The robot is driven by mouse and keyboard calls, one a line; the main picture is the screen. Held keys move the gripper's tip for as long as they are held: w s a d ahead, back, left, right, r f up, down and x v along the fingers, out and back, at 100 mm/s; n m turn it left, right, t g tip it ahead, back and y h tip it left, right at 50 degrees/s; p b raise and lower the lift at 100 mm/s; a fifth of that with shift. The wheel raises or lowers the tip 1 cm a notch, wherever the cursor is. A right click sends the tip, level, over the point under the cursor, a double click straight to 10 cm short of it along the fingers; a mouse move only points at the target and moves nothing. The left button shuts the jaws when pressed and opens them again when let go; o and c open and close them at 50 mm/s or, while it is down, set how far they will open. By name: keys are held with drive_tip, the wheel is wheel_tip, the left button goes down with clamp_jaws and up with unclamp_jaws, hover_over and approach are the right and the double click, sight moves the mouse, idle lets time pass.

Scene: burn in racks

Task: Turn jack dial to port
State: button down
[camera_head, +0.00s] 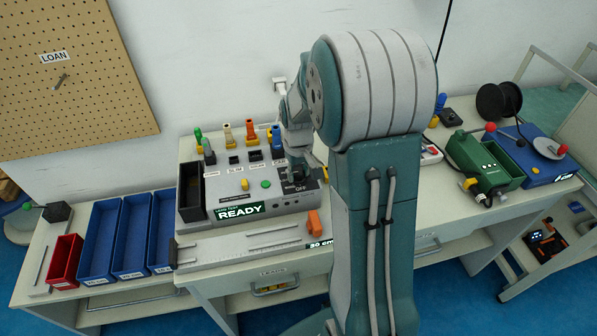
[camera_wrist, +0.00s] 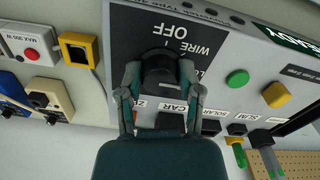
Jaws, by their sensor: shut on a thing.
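The jack dial (camera_wrist: 158,60) is a round black knob on a dark plate of the grey tester. In the wrist view the words OFF and WIRE are printed beside it, and other labels nearby read CAR and SOLAR. My gripper (camera_wrist: 160,76) is shut on the dial, one finger on each side. In the head view my gripper (camera_head: 298,170) reaches down to the right part of the tester (camera_head: 228,192) and hides most of the dial. The tester's display (camera_head: 240,211) reads READY. Where the dial's pointer stands is hidden.
Blue bins (camera_head: 101,240) and a red bin (camera_head: 66,261) stand left. A green box (camera_head: 485,160) and a black spool (camera_head: 498,101) are right.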

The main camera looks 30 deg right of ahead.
sight(296, 172)
drive_tip(key=m, duration=0.4)
drive_tip(key=shift+w+a+m, duration=0.1)
drive_tip(key=shift+m, duration=2.5)
drive_tip(key=shift+c, duration=1.3)
unclamp_jaws()
wheel_tip(296, 172, up, 12)
